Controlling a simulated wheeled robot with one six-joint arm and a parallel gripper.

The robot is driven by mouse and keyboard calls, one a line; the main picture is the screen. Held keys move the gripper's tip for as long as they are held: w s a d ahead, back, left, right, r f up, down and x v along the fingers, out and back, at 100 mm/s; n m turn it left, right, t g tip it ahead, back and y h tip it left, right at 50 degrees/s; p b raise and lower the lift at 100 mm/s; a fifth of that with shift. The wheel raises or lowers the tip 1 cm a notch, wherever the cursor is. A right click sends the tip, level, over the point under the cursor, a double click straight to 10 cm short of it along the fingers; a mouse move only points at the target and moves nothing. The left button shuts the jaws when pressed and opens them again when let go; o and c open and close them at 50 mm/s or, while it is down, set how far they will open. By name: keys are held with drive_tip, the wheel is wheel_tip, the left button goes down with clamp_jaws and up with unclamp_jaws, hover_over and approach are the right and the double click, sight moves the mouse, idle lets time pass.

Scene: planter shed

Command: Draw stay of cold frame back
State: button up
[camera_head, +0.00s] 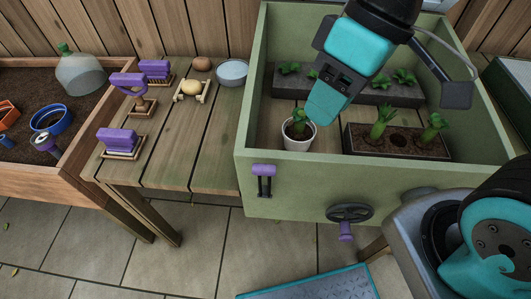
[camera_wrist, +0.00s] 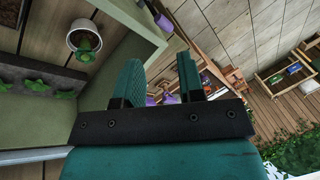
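The cold frame (camera_head: 300,192) is a green open-topped box in the head view; no lid shows over it. On its front wall is a dark bracket with a purple grip (camera_head: 263,171). To its right is a dark handwheel (camera_head: 350,212) with a purple knob (camera_head: 345,232). I cannot tell which of these, if either, is the stay. My gripper (camera_head: 322,112) is above the inside of the frame, behind the front wall, apart from both fittings. In the wrist view its two teal fingers (camera_wrist: 158,75) stand apart with nothing held between them.
Inside the frame are a white pot (camera_head: 299,143) with a plant, a soil tray (camera_head: 350,146) with seedlings and a grey planter (camera_head: 375,92). Purple-handled tools (camera_head: 120,139) and a bowl (camera_head: 232,72) stand on the left bench. A blue-edged tray (camera_head: 310,284) lies below.

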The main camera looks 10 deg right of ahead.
drive_tip(key=w+n+p, duration=0.1)
drive_tip(key=w, duration=0.1)
drive_tip(key=w+a+r+g+p, duration=0.1)
drive_tip(key=w+p, duration=0.1)
drive_tip(key=w+a+r+n+g+h+p, duration=0.1)
drive_tip(key=w+p, duration=0.1)
drive_tip(key=shift+w+a+r+n, duration=0.1)
drive_tip(key=shift+r+n, duration=0.05)
drive_tip(key=shift+n, duration=0.15)
clamp_jaws()
drive_tip(key=w+a+f+n+g+h+p, duration=0.1)
drive_tip(key=w+a+f+n+g+p, duration=0.1)
drive_tip(key=w+f+n+g+p, duration=0.1)
drive_tip(key=shift+w+a+f+n+p, duration=0.25)
drive_tip(key=shift+w+f+n+p, duration=0.25)
drive_tip(key=shift+w+p, duration=0.9)
drive_tip(key=shift+f, duration=0.1)
